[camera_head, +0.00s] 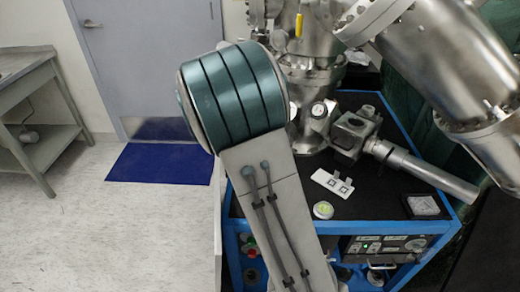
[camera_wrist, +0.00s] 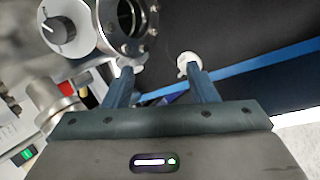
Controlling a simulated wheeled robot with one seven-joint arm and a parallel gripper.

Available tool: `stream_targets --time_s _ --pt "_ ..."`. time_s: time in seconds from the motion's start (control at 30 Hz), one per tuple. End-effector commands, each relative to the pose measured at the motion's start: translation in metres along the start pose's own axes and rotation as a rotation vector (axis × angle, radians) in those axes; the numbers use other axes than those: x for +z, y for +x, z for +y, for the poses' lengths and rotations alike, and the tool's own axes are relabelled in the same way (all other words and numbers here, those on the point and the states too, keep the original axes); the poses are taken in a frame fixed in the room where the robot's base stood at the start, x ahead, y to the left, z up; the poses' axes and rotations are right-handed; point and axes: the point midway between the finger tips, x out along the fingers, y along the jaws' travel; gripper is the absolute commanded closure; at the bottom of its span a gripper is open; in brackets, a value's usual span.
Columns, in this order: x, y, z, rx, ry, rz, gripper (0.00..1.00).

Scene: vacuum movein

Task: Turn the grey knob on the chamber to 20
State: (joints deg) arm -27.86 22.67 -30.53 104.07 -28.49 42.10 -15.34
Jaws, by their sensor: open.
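The grey knob (camera_wrist: 60,30) is at the top left of the wrist view, on a pale round dial face on the chamber's metalwork. I cannot read its numbers or setting. In the head view, a small white round dial (camera_head: 319,110) on the chamber may be the same part; it is too small to tell. My gripper (camera_wrist: 156,68) shows in the wrist view with its two fingers apart and nothing seen between them. It is to the right of the knob and apart from it. My arm hides the gripper in the head view.
A round metal flange (camera_wrist: 127,22) is just right of the knob. In the head view, a metal tube (camera_head: 425,172) juts out over the black-topped blue cart (camera_head: 385,205). A marker card (camera_head: 332,183) and a small round disc (camera_head: 323,210) lie there. Open floor is left.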

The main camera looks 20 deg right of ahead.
Motion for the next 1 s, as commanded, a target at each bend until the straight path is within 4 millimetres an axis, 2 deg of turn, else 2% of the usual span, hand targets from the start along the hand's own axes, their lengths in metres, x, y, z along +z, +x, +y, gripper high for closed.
stream_targets --time_s 0.1,0.7,1.0 --pt "0.017 -0.011 -0.006 -0.054 0.061 0.014 0.48" --pt "0.087 -0.068 -0.047 -0.28 0.317 0.065 0.48" --pt "0.109 -0.089 -0.065 -0.345 0.393 0.08 0.48"
